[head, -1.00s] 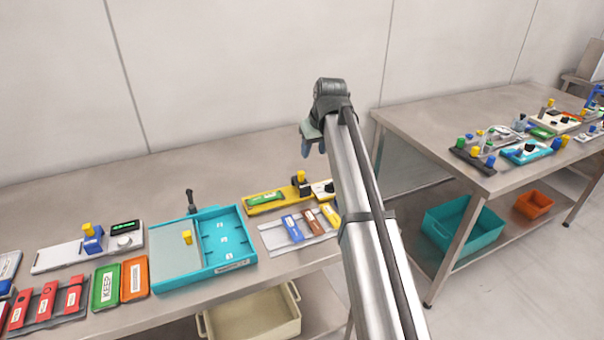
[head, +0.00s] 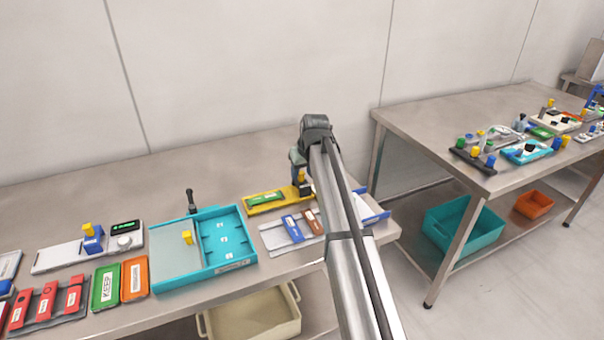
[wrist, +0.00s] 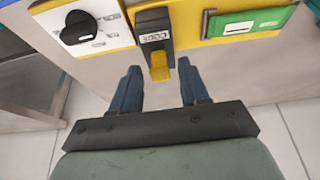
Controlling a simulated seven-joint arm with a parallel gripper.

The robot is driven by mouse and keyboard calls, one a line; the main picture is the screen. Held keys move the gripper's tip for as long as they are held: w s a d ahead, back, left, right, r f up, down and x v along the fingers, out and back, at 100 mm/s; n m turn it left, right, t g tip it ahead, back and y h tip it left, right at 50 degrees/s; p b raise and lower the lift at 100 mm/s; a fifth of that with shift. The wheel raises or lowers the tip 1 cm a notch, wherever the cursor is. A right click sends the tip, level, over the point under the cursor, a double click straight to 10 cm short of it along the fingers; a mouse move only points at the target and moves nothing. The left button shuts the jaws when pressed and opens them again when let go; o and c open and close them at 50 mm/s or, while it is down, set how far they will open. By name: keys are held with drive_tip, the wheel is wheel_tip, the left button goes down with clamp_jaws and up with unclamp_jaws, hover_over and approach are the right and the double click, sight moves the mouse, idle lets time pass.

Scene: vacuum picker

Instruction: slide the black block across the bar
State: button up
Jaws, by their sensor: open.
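The black block (wrist: 153,22) sits on the yellow bar (wrist: 200,38) in the wrist view and has a small display and a yellow tab (wrist: 159,67) pointing toward my gripper. In the head view the black block (head: 303,189) is at the right part of the yellow bar (head: 259,209), partly hidden by my arm. My gripper (wrist: 158,72) is open and empty, its blue fingers on either side of the yellow tab's line. Whether the fingertips reach the tab's height is unclear. In the head view my gripper (head: 298,160) is just above and behind the block.
A green labelled plate (wrist: 250,22) lies on the bar beside the block. A white plate with a black knob (wrist: 78,27) is on the block's other side. A teal tray (head: 240,262) stands to the left. Blue and brown labelled pieces (head: 293,228) lie in front.

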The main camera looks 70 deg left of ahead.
drive_tip(key=shift+a+f, duration=0.25)
drive_tip(key=shift+f, duration=0.4)
clamp_jaws()
idle(0.4)
